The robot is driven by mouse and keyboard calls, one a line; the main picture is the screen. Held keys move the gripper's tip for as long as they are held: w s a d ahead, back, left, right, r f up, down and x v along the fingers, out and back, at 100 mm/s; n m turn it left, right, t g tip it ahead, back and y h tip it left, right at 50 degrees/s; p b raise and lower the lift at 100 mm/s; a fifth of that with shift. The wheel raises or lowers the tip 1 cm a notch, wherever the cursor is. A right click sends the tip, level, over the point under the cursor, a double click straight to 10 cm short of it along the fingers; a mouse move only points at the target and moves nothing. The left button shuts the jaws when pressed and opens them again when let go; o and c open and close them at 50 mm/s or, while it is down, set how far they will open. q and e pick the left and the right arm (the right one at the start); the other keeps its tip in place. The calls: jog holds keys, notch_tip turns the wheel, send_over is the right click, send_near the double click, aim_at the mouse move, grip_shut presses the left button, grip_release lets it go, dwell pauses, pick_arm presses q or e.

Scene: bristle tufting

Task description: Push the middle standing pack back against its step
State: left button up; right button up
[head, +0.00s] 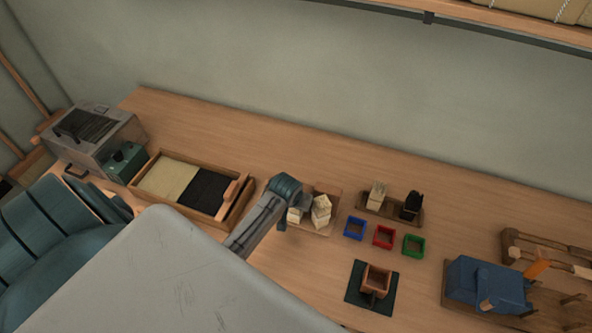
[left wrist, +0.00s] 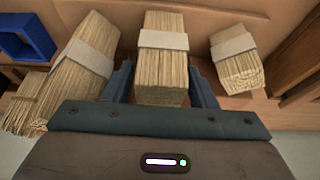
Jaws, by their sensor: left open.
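In the left wrist view the middle pack (left wrist: 162,85) of straw-coloured bristles, with a pale band, is between the two dark blue fingers of my left gripper (left wrist: 163,88). The fingers are open, one on each side; I cannot tell whether they touch it. A left pack (left wrist: 78,70) looks tilted, and a right pack (left wrist: 237,60) is apart on the other side. In the head view my left gripper (head: 285,217) is at the wooden holder (head: 333,192), beside pale packs (head: 321,211). The arm hides part of the holder, and the step is not clear. My right gripper is not in view.
Small blue (head: 355,228), red (head: 384,237) and green (head: 414,245) boxes stand right of the holder. Behind them is a rack (head: 390,208) with a pale and a black bundle. A two-part tray (head: 163,205) lies left. A blue machine (head: 478,280) stands right.

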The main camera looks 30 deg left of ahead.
pick_arm(q)
jog(key=shift+f, duration=0.15)
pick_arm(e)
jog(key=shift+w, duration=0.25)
pick_arm(q)
jog(key=c, duration=0.8)
jog(key=shift+o, duration=0.2)
jog(key=shift+w+a, duration=0.2)
jog(key=shift+w, duration=0.7)
jog(key=shift+w+r, duration=0.15)
jog(key=shift+r, duration=0.05)
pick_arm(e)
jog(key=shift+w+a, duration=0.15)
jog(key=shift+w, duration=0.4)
